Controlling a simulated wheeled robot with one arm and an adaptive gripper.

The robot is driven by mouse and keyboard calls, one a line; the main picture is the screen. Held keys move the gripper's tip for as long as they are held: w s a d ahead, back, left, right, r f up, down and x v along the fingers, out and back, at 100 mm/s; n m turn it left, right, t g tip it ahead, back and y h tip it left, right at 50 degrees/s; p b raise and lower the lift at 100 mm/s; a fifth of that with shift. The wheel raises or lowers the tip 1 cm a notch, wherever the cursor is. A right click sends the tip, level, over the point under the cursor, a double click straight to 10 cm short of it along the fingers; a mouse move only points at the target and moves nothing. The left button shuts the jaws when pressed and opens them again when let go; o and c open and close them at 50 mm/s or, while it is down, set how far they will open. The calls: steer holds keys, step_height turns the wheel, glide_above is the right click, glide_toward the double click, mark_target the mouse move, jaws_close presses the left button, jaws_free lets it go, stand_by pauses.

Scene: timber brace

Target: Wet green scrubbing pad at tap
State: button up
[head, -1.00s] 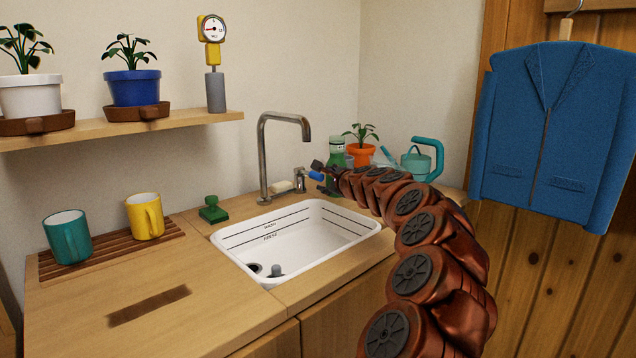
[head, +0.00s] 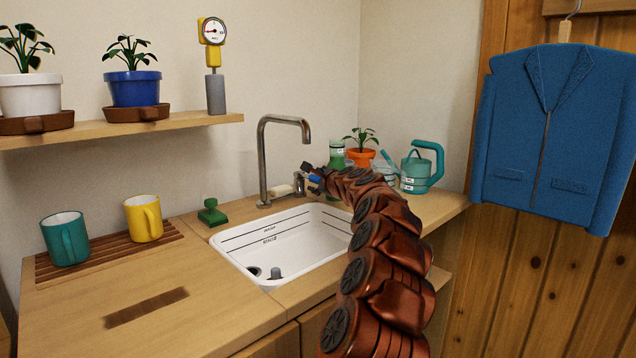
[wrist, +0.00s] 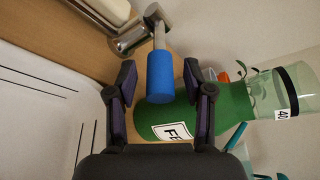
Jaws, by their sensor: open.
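The green scrubbing pad (head: 211,213), with a knob-like green handle, sits on the counter left of the white sink (head: 240,250). The metal tap (head: 264,165) rises behind the sink, its spout bent over the basin. Its lever has a blue grip, which the wrist view shows as a blue cylinder (wrist: 160,76) on a metal stem. My gripper (head: 311,172) is at the lever, right of the spout. In the wrist view my gripper (wrist: 159,78) is open, with one finger on each side of the blue grip; I cannot tell whether they touch it. No water shows.
A green bottle (wrist: 165,118) stands close behind the fingers. A pale block (head: 282,191) lies beside the tap base. An orange plant pot (head: 360,157) and teal watering can (head: 414,172) stand at the back right.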

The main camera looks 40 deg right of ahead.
jaws_close()
stand_by(0.5)
